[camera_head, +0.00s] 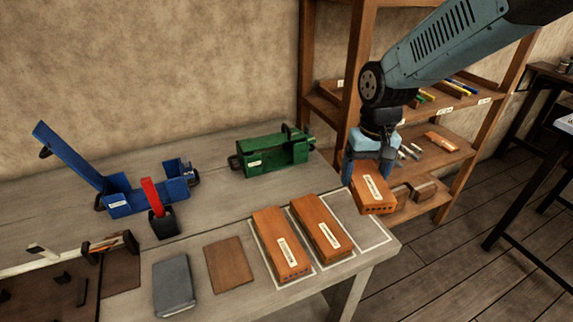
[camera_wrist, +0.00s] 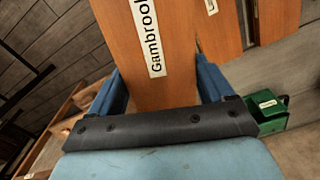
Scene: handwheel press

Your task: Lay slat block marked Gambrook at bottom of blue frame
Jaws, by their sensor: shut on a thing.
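My gripper (camera_head: 368,171) is shut on an orange-brown slat block (camera_head: 372,194) with a white label. In the wrist view the label on this held block (camera_wrist: 140,75) reads Gambrook, and blue fingers (camera_wrist: 165,90) flank it. The block is held above the bench's right end, over or close to an outlined place. The blue frame (camera_head: 120,204) is on the bench at the left, with its long arm swung up and open. A red-handled part (camera_head: 152,194) stands at its front right. My gripper is well to the right of the frame.
Two more labelled slat blocks (camera_head: 281,244) (camera_head: 321,228) lie in outlined places at the bench front. A green frame (camera_head: 272,153) stands at the back. A grey block (camera_head: 173,285) and a brown plate (camera_head: 229,263) lie front left. A wooden shelf (camera_head: 440,150) stands behind my arm.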

